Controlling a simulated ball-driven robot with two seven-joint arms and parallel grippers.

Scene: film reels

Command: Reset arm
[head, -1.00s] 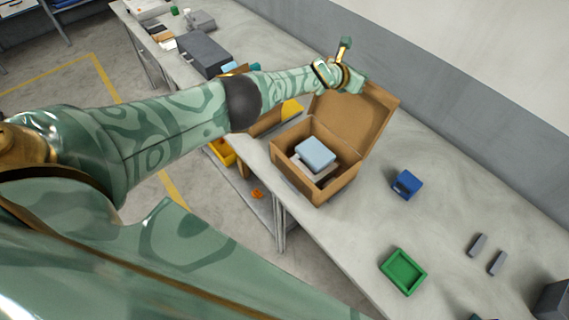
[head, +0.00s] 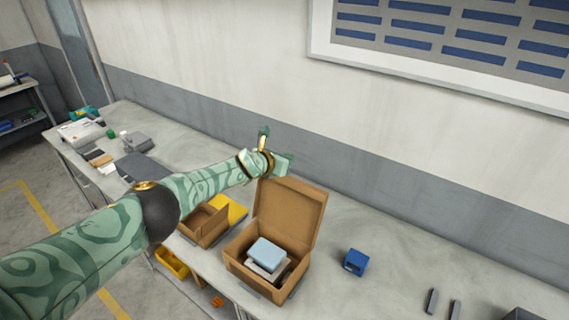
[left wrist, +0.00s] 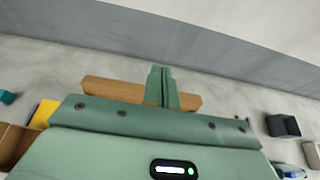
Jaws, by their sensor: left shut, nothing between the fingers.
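My left arm reaches in from the left in the head view. My left gripper (head: 277,152) is above the back edge of the open cardboard box (head: 240,247), close to its raised lid (head: 291,212). In the left wrist view the fingers of my left gripper (left wrist: 161,88) are together with nothing between them, and the lid (left wrist: 110,92) shows behind them. I cannot tell whether the gripper touches the lid. My right gripper is not in view.
A light blue box (head: 266,251) lies in the cardboard box. A smaller open cardboard box (head: 204,226) is on the left. The table between has clear room.

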